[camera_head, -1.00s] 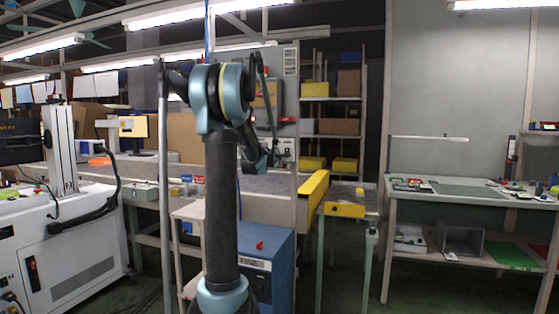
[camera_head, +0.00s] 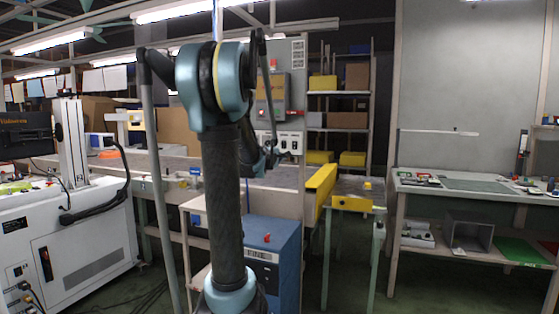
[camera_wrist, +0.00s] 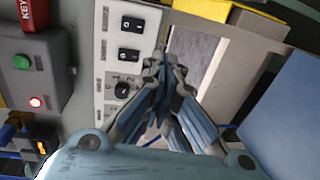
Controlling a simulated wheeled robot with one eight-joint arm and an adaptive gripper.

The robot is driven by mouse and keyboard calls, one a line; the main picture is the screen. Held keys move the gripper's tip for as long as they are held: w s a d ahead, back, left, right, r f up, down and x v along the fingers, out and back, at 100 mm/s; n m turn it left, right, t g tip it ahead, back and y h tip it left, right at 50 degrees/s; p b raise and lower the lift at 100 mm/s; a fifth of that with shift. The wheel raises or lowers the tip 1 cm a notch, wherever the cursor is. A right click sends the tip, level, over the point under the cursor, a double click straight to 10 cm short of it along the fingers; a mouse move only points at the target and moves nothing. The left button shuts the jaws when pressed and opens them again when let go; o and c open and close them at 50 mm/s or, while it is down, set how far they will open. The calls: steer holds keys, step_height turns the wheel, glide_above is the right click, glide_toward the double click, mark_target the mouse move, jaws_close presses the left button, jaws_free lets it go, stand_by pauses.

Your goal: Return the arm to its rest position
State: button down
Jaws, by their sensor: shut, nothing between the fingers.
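My arm stands upright in the middle of the head view, bent over at its top joint. My gripper (camera_wrist: 160,70) shows in the wrist view with its fingertips together and nothing between them. In the head view my gripper is small and partly hidden behind my arm, so its fingers are hard to make out. In the wrist view it is in front of a grey control panel (camera_wrist: 85,85) with black switches, a green button and a lit red button. I cannot tell the gap between the fingertips and the panel.
The conveyor (camera_head: 275,177) runs behind my arm. A blue cabinet (camera_head: 270,262) stands close at its right. A yellow guard (camera_head: 319,190) is at the conveyor's right end. A white machine (camera_head: 75,235) is at the left and a workbench (camera_head: 450,200) at the right.

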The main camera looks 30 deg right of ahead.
steer(key=shift+a, duration=0.1)
stand_by(0.3)
steer(key=s+a+f+m+g+y, duration=0.2)
steer(key=s+a+f+y, duration=0.2)
steer(key=s+a+f, duration=0.6)
steer(key=s+a+f+m+g+y, duration=0.3)
steer(key=s+a+f, duration=0.7)
steer(key=a, duration=0.7)
steer(key=s+a+f+m+g+y, duration=0.2)
steer(key=s+a+f+y, duration=0.3)
steer(key=s+a+f, duration=0.4)
steer(key=s+a+g, duration=0.1)
steer(key=s+a, duration=0.4)
steer(key=s, duration=0.1)
steer(key=shift+s+a+f+m+y, duration=0.3)
steer(key=shift+f+m+y, duration=0.1)
steer(key=shift+w+f+g, duration=0.2)
steer(key=shift+w+g, duration=0.1)
steer(key=shift+w, duration=0.2)
